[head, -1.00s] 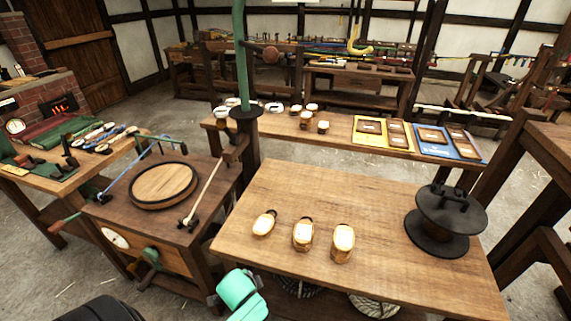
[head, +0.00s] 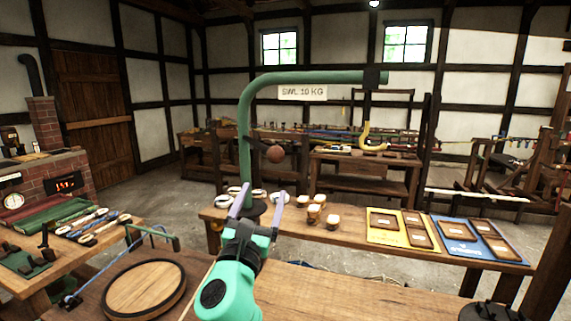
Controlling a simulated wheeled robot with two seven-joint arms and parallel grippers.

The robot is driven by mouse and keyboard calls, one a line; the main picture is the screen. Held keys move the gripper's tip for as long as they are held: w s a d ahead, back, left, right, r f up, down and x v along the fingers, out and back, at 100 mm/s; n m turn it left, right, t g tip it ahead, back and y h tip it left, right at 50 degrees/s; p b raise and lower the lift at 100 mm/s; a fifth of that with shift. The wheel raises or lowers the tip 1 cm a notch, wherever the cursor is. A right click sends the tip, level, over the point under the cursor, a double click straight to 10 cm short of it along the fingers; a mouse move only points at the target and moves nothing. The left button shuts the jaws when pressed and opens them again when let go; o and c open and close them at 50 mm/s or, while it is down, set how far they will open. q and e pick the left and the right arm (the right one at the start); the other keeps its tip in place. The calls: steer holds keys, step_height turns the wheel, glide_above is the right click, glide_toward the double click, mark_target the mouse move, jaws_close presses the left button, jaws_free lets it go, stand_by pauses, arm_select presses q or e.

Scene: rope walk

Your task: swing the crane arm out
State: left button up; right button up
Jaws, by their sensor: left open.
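The green crane has an upright post (head: 245,140) and a curved top arm (head: 310,77) that points right, ending in a dark block (head: 375,79). A plate (head: 302,93) reading "SWL 10 KG" hangs under the arm. A brown ball knob (head: 275,154) sticks out to the right of the post on a thin rod. My left gripper (head: 262,192) points up in front of the post's foot, its two lavender fingers apart and empty. In the picture it is below the knob, not seen touching it, and hides part of the post's base. My right gripper is out of view.
A round wooden disc (head: 145,289) lies on the left stand. A tool table (head: 60,266) is at far left. The air around the crane arm looks clear.

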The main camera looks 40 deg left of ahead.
mark_target(274, 160)
arm_select(q)
steer(key=p+x, duration=0.1)
steer(key=x, duration=0.3)
steer(key=r+p+x, duration=0.1)
steer(key=p+x, duration=0.1)
steer(key=x, duration=0.2)
steer(key=p+x, duration=0.1)
steer(key=x, duration=0.4)
steer(key=shift+s+d+r+p, duration=0.15)
steer(key=shift+r+p, duration=0.05)
steer(key=shift+p, duration=0.15)
steer(key=shift+r, duration=0.15)
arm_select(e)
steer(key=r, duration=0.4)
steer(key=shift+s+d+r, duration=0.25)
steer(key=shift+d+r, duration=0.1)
arm_select(q)
steer(key=shift+c, duration=0.3)
jaws_close()
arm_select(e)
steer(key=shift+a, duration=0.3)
